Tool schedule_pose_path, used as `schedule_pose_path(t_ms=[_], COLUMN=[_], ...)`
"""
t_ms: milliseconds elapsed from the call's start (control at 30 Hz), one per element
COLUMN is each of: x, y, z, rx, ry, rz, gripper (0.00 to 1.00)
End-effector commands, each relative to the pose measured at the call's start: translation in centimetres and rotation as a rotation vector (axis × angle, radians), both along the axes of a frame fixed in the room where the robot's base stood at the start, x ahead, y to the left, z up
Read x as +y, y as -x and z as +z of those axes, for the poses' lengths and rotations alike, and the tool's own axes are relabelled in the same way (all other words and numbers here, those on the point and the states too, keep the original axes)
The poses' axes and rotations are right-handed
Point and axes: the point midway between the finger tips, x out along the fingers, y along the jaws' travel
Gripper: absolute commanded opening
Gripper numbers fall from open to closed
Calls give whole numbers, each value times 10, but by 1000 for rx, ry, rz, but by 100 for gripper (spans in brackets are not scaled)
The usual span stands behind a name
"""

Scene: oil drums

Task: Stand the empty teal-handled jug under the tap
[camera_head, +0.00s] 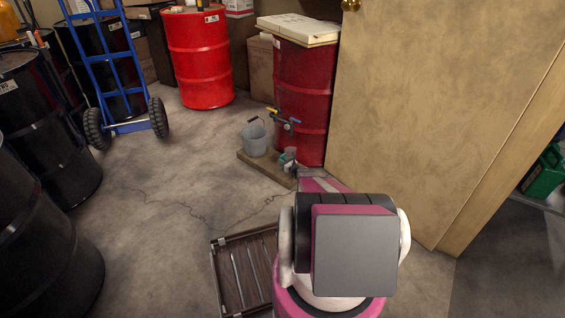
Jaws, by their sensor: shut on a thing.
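A dark red drum (304,100) stands at the back beside a door. A tap (285,125) with yellow and blue parts sticks out of its lower front. My gripper (290,167), small and dark and partly hidden by my arm, is low in front of the drum at the right end of a wooden board (268,171). It is shut on a small grey and teal thing, seemingly the teal-handled jug (285,158). The jug is below the tap in the picture. I cannot tell whether it touches the board or is exactly under the spout.
A slatted wooden crate or pallet (216,272) lies near my base. Black drums (40,235) line the left; a blue hand truck (112,68) and a bright red drum (198,58) stand behind. The middle floor is clear.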

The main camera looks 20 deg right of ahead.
Motion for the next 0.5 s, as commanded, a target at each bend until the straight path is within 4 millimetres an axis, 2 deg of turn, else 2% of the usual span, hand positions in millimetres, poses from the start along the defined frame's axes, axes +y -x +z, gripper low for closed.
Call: schedule_pose_path(t_ms=[400,433,500], x=[0,0,0], y=[0,0,0], z=[-7,-7,-7], rx=[-1,-1,-1], ry=[0,0,0], rz=[0,0,0], gripper=[0,23,46])
